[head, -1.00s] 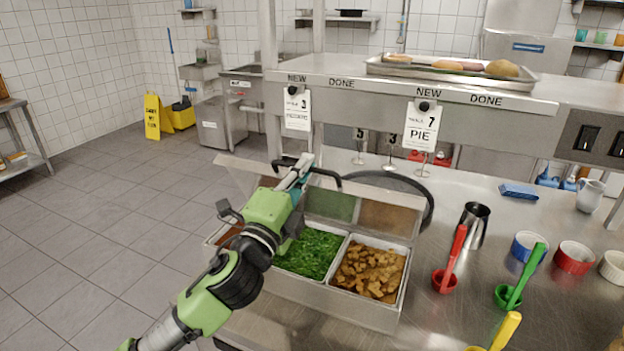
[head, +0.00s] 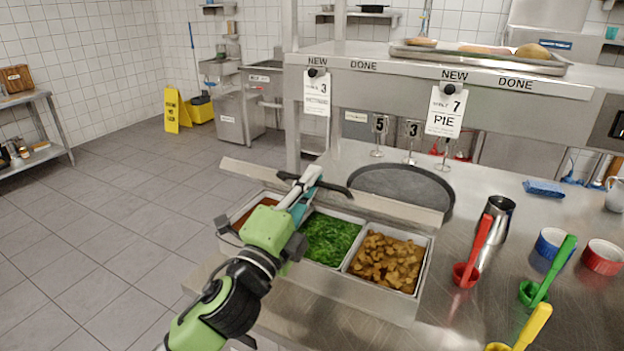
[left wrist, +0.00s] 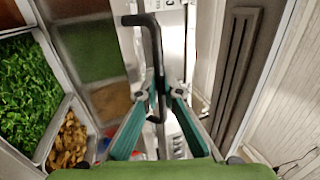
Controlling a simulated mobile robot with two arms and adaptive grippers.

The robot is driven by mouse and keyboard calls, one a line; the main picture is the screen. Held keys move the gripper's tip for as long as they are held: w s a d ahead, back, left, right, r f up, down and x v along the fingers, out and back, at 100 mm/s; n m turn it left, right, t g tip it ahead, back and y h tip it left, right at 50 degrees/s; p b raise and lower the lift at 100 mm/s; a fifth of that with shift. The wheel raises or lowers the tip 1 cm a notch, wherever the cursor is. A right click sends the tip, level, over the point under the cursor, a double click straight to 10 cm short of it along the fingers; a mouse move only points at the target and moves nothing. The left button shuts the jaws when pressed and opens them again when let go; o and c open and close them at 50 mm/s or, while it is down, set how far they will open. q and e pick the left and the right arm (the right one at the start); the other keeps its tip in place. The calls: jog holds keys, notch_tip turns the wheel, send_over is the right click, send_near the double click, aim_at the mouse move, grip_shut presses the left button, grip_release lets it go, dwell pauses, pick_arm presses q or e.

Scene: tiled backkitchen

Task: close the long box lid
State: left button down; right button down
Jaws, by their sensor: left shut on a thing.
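The long metal box (head: 345,291) stands on the counter with its food compartments exposed. Chopped greens (head: 330,238) fill the middle one and brown chunks (head: 388,262) the right one. Its long lid (head: 398,208) is raised over the back of the box and appears as a narrow strip, nearly edge-on, in the head view. My left gripper (head: 301,187) is shut on the lid's black handle (head: 334,187). My right gripper is out of view.
A dark round tray (head: 402,182) lies behind the lid. Right of the box are a steel jug (head: 497,218) and red (head: 472,262), green (head: 545,275) and yellow (head: 525,330) ladles. A shelf (head: 400,80) spans above the counter's back.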

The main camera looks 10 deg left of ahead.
pick_arm(q)
jog(key=c, duration=2.5)
grip_release()
jog(key=shift+s, duration=0.1)
jog(key=v, duration=1.2)
